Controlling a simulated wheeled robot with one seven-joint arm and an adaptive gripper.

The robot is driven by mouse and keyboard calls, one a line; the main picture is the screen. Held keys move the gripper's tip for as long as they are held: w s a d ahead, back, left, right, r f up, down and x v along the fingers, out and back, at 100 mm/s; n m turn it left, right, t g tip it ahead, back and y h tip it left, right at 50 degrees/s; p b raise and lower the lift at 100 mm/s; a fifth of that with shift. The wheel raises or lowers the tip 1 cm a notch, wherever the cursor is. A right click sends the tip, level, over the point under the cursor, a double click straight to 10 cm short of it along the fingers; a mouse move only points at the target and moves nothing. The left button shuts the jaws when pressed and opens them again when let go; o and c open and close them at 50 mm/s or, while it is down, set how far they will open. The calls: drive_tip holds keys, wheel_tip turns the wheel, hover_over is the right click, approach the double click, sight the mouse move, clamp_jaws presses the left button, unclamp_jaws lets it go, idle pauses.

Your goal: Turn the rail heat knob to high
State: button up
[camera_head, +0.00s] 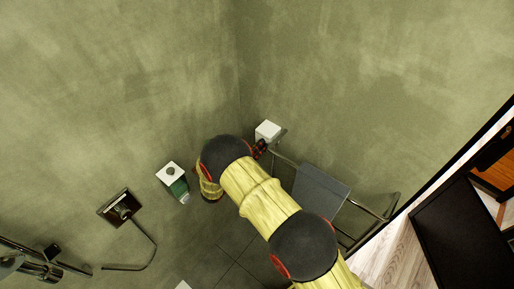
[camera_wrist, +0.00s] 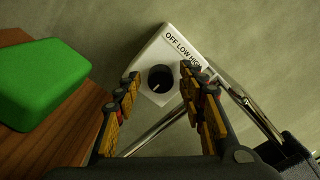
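The heat knob (camera_wrist: 160,78) is a round black knob with a small pale mark on the front of a white box (camera_wrist: 150,55) lettered OFF, LOW, HIGH. The pale mark lies towards the knob's lower part in the wrist view; which word it lines up with I cannot tell. My gripper (camera_wrist: 161,74) is open, with one finger on each side of the knob, and a gap shows on both sides. The box also shows in the head view (camera_head: 267,130) against the wall, with my gripper (camera_head: 260,149) just in front; the knob is hidden there.
Metal rails (camera_wrist: 160,128) run beside the box, and a grey towel (camera_head: 320,192) hangs at its right in the head view. A green block (camera_wrist: 42,82) lies on a wooden surface (camera_wrist: 60,138). A white-and-green dispenser (camera_head: 173,178) is on the left wall.

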clamp_jaws()
drive_tip(key=shift+m+b, duration=0.3)
idle(0.3)
drive_tip(key=shift+s+d+f+m+b, duration=0.1)
drive_tip(key=shift+m+b, duration=11.5)
drive_tip(key=shift+b, duration=0.45)
drive_tip(key=shift+o, duration=0.8)
unclamp_jaws()
